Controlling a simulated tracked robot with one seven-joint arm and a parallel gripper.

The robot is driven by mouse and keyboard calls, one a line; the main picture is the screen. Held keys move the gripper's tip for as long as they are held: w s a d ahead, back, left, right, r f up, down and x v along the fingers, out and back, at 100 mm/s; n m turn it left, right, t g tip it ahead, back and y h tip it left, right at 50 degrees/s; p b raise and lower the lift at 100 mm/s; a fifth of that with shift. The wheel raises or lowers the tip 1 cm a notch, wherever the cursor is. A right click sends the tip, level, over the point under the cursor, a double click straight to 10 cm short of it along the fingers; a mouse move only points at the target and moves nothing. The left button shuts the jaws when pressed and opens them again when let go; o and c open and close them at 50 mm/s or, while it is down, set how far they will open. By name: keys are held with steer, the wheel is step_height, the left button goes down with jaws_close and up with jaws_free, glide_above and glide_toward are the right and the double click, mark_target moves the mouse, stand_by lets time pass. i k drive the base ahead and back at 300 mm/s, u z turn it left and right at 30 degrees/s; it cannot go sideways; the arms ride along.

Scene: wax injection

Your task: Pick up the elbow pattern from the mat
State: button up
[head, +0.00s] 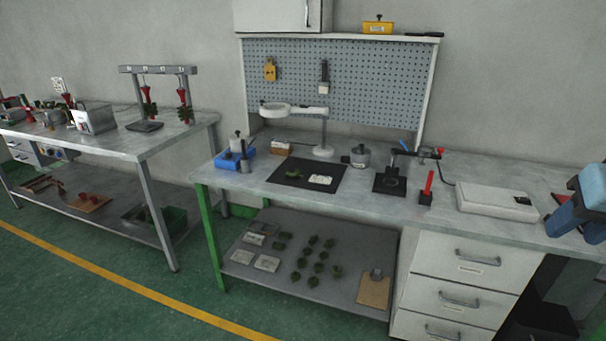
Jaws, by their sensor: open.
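The dark mat (279,177) lies on the middle bench, left of its centre. A small, dark greenish thing (293,174) on the mat may be the elbow pattern, but it is too small and dark to make out its shape. A whitish block (320,180) lies on the mat to its right. My gripper cannot be made out in the head view. A blue and grey part at the right edge, cut off by the frame, looks like part of my arm, well away from the mat.
A magnifier lamp (324,152) stands behind the mat, with a blue-based pot (229,160) to the left. A grey pot (360,157), a black stand (391,183), a red-handled tool (428,186) and a pale flat box (497,203) are to the right. The bench front is clear.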

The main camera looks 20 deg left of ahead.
mark_target(297, 172)
steer(key=k, duration=1.25)
steer(key=u, duration=0.25)
steer(key=i, duration=0.4)
steer(key=u, duration=0.95)
steer(key=i, duration=2.4)
steer(key=z, duration=0.45)
steer(key=k, duration=0.85)
steer(key=z, duration=0.15)
